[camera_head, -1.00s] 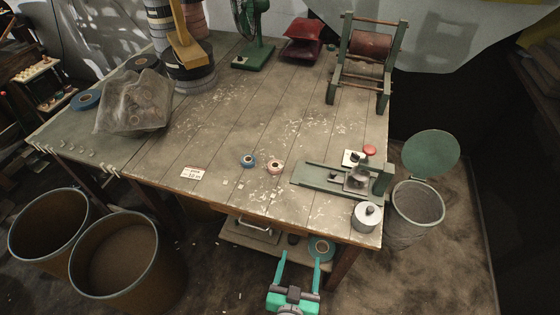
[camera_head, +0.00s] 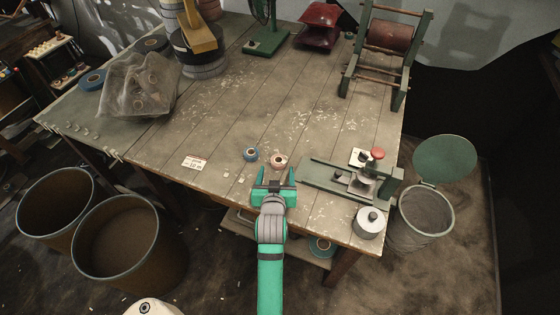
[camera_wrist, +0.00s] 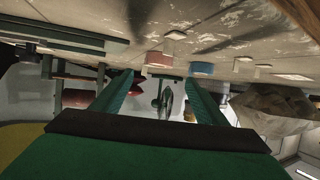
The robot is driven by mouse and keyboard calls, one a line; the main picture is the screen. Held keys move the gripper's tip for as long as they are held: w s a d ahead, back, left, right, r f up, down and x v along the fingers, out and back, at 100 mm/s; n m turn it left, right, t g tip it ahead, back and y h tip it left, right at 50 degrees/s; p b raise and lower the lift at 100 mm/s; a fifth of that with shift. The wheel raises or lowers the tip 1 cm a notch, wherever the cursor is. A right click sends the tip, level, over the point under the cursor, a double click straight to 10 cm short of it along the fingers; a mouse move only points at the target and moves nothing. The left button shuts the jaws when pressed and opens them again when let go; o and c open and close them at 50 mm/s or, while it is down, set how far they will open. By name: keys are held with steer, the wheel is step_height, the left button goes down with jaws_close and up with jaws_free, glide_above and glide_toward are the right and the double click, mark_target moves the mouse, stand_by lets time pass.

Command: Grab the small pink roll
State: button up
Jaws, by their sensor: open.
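The small pink roll (camera_head: 279,161) lies on the wooden table (camera_head: 225,125) near its front edge, right of a small blue roll (camera_head: 251,155). My gripper (camera_head: 276,174) is open at the table's front edge, just in front of the pink roll, its two fingers pointing toward it. In the wrist view, which looks upside down, the pink roll (camera_wrist: 159,59) shows ahead between the open fingers (camera_wrist: 159,78). The blue roll (camera_wrist: 201,68) is beside it, near the right finger's line. Nothing is held. I cannot tell the exact gap between fingers and roll.
A green fixture (camera_head: 330,180) stands close on the right, with a metal canister (camera_head: 369,222) in front of it. A paper label (camera_head: 194,162) lies left of the rolls. A plastic bag (camera_head: 140,88) sits far left.

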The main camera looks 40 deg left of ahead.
mark_target(279, 158)
steer(key=x, duration=0.2)
steer(key=shift+w, duration=0.3)
steer(key=x, duration=0.3)
steer(key=shift+w+a+f, duration=0.15)
steer(key=shift+a+f, duration=0.15)
steer(key=shift+w+a+f, duration=0.2)
steer(key=shift+w+f, duration=0.05)
steer(key=shift+w, duration=0.25)
steer(key=c, duration=1.2)
